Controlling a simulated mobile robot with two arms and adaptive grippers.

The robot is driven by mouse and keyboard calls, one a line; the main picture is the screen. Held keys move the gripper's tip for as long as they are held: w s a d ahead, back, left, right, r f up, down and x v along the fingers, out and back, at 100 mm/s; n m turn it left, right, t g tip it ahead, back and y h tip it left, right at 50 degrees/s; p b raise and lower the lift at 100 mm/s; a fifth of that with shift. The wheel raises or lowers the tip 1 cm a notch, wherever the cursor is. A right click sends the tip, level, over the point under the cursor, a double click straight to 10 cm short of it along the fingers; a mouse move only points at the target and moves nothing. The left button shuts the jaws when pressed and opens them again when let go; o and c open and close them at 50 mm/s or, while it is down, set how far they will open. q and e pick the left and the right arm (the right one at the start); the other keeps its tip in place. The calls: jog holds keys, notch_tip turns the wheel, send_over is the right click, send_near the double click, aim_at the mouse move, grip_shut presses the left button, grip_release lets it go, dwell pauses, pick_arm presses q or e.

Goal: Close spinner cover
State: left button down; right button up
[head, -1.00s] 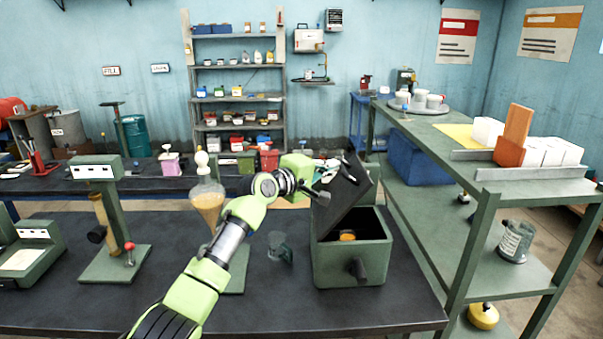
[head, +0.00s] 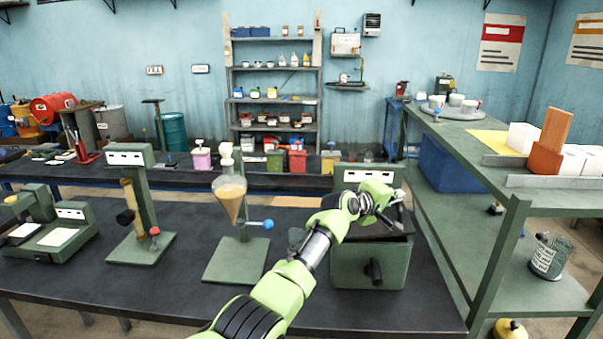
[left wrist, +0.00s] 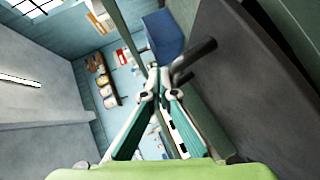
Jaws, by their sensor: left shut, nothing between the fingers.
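The spinner is a green box (head: 350,264) with a dark knob on its front, at the right of the dark bench in the head view. Its dark cover (head: 404,222) lies low over the box top, close to flat. My arm hides part of it, so I cannot tell whether it is fully seated. My left gripper (head: 392,208) is shut and empty, just above or against the cover; contact is unclear. In the left wrist view the fingertips (left wrist: 155,87) are together, beside a large dark surface at the right. My right gripper is not in view.
Left of the spinner stands a green stand (head: 235,262) holding a flask (head: 229,195) of amber liquid with a blue-handled tap. Another green stand (head: 140,247) is further left. A green shelf table (head: 478,150) borders the bench on the right. The bench's front strip is clear.

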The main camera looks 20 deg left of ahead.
pick_arm(q)
jog(key=shift+w+d+f+b, duration=0.1)
jog(key=shift+d+f+b, duration=0.15)
jog(key=shift+f, duration=0.25)
jog(key=shift+w+d+f+b, duration=0.1)
jog(key=shift+d+f+b, duration=0.1)
jog(key=shift+f, duration=0.3)
